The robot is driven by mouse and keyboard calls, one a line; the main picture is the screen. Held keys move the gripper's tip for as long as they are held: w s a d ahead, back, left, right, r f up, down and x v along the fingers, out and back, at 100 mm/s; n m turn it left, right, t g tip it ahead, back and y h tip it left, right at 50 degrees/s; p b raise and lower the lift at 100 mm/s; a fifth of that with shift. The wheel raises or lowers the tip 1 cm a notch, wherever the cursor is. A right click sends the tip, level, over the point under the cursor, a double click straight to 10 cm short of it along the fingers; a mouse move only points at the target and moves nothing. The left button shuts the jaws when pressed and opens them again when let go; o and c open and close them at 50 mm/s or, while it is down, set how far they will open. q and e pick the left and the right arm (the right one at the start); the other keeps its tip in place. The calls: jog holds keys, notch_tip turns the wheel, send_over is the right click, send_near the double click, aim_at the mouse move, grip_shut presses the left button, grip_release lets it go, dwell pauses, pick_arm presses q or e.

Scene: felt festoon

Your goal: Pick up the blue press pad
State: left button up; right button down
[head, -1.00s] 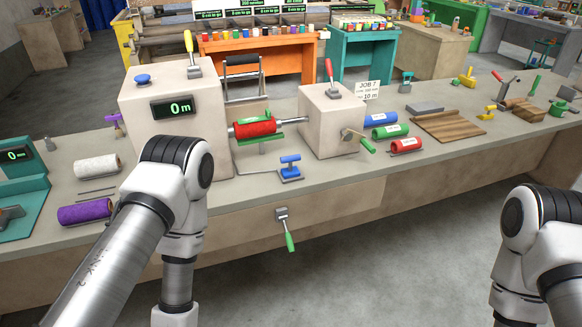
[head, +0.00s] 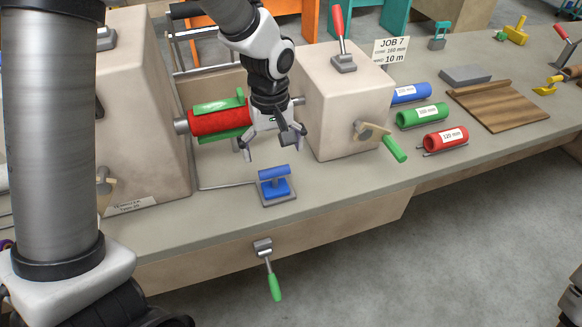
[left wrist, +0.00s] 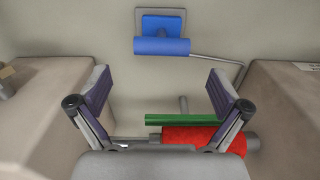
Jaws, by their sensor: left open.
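The blue press pad (head: 275,182) has a blue roller-like handle on top and stands on a small grey plate on the bench. In the left wrist view the pad (left wrist: 161,46) lies beyond the fingertips, near the top of the picture. My left gripper (head: 272,146) is open and empty, above and behind the pad, just in front of the red roll (head: 217,123). My right gripper is not in view.
A beige box (head: 345,105) with a red lever stands right of my gripper, and a larger beige housing (head: 140,110) stands left. A thin rod runs to the pad. A green-handled lever (head: 272,280) hangs from the bench front. Green, red and blue rolls lie right.

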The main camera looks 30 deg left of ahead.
aim_at(274, 171)
pick_arm(q)
jog(key=shift+s+d+f, duration=0.3)
jog(key=shift+s+f, duration=0.4)
jog(key=shift+f, duration=0.1)
jog(key=f, duration=0.1)
jog(key=w+f, duration=0.1)
jog(key=f, duration=0.1)
jog(key=a+f, duration=0.1)
jog(key=f, duration=0.1)
jog(key=shift+w+f+p, duration=0.1)
jog(key=shift+w+p, duration=0.2)
jog(key=shift+p, duration=0.05)
jog(key=shift+s+d+r, duration=0.2)
jog(key=shift+s, duration=0.1)
jog(key=shift+c, duration=0.4)
jog(key=c, duration=1.3)
